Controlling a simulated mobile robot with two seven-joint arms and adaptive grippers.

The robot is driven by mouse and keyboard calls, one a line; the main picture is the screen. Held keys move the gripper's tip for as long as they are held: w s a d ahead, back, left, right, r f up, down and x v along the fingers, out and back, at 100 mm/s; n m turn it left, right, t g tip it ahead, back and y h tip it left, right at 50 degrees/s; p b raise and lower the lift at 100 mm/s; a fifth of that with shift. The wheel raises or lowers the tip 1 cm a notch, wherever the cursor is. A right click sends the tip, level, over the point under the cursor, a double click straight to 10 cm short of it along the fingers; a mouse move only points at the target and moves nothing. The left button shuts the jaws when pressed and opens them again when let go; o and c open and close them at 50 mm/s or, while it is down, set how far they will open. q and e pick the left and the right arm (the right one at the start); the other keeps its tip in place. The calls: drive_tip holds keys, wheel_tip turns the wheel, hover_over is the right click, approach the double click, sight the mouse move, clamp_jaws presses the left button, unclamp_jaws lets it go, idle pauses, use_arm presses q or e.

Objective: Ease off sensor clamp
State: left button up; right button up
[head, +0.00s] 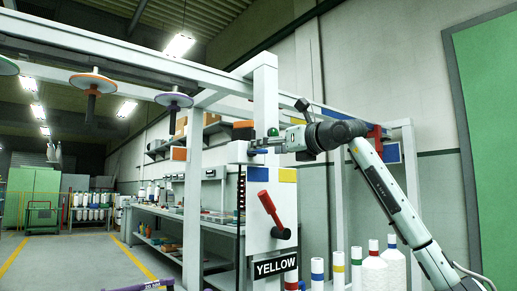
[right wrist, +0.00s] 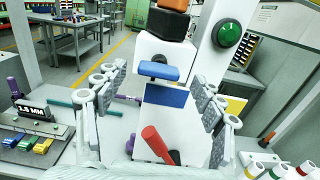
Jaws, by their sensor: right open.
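The likely sensor clamp is a white block (right wrist: 168,50) on a white post, with a blue paddle-shaped handle (right wrist: 158,71) on a black pivot at its front. An orange and black sensor head (right wrist: 170,22) sits on top. In the head view the block (head: 238,151) is partly behind my right gripper (head: 258,143). In the right wrist view my right gripper (right wrist: 158,105) is open, its padded fingers spread left and right of the post. The blue handle shows between them, farther ahead, and nothing is held. My left gripper is not in view.
A red lever (head: 268,205) juts from the post below, above a YELLOW sign (head: 276,267). A green button (right wrist: 229,34) is beside the block. White spools (head: 374,268) stand at right.

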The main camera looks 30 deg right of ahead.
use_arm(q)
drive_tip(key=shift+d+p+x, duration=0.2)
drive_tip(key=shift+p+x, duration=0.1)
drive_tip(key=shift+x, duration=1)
use_arm(e)
drive_tip(key=shift+w+a, duration=0.2)
drive_tip(key=shift+w, duration=1.95)
drive_tip(key=shift+c, duration=0.6)
drive_tip(key=c, duration=1)
drive_tip(key=shift+c, duration=0.2)
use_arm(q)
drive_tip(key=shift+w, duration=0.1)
